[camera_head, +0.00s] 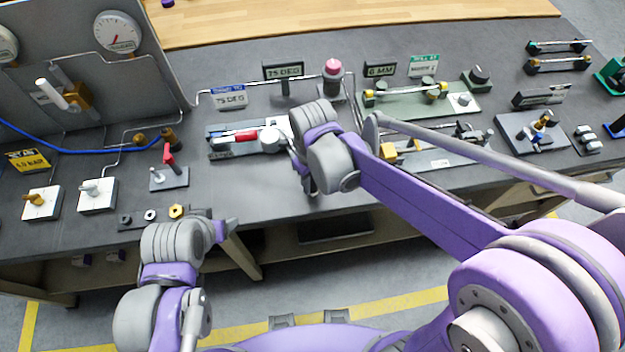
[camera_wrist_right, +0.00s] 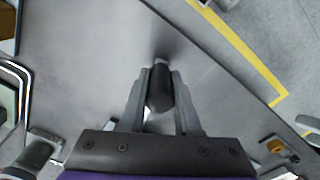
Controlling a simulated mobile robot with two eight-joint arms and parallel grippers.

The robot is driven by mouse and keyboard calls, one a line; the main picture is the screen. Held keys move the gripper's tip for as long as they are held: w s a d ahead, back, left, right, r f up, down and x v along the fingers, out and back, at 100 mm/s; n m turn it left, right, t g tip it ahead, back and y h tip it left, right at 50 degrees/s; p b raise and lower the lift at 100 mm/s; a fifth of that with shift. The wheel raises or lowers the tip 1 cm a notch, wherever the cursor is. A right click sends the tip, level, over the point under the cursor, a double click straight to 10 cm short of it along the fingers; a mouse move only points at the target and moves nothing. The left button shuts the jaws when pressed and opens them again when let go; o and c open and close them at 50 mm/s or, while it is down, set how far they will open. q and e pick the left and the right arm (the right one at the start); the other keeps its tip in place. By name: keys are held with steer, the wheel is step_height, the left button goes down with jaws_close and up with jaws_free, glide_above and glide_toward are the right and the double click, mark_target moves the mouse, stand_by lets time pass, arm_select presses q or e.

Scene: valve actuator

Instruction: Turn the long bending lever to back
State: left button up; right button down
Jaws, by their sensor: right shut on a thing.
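In the right wrist view, my right gripper (camera_wrist_right: 160,92) is shut on a black cylindrical grip (camera_wrist_right: 160,88), which appears to be the handle of the long bending lever. A short bright metal part shows at its far end. In the head view, my right gripper (camera_head: 307,182) is at the right end of the bending device (camera_head: 222,142), over the table's front half. My forearm and wrist hide the long lever there. The device has a red-handled part and grey round parts. My left gripper (camera_head: 222,230) is by the table's front edge; its fingers cannot be made out.
Bare tabletop lies left of the right gripper.

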steer(key=shift+w+d+n, duration=0.15)
steer(key=shift+d+n, duration=0.15)
steer(key=shift+d, duration=0.15)
steer(key=w+d+n, duration=0.2)
steer(key=d, duration=0.1)
steer(key=w+d+n+b, duration=0.1)
steer(key=w+d+n, duration=0.3)
steer(key=d, duration=0.1)
steer(key=shift+w+d, duration=0.3)
steer(key=shift+w, duration=0.1)
steer(key=w+d+n, duration=0.1)
steer(key=w+n, duration=0.1)
steer(key=w, duration=0.1)
steer(key=w+d+n, duration=0.1)
steer(key=w+n, duration=0.1)
steer(key=w, duration=0.2)
steer(key=w+d+n, duration=0.1)
steer(key=w+n, duration=0.1)
steer(key=w, duration=0.1)
steer(key=shift+w+d+n, duration=0.15)
steer(key=shift+d+n, duration=0.15)
arm_select(q)
steer(key=shift+s+f, duration=0.2)
steer(key=shift+f, duration=0.3)
steer(key=shift+s+f, duration=0.2)
steer(key=shift+f, duration=0.3)
arm_select(e)
steer(key=shift+w+n, duration=0.7)
steer(key=shift+w, duration=0.45)
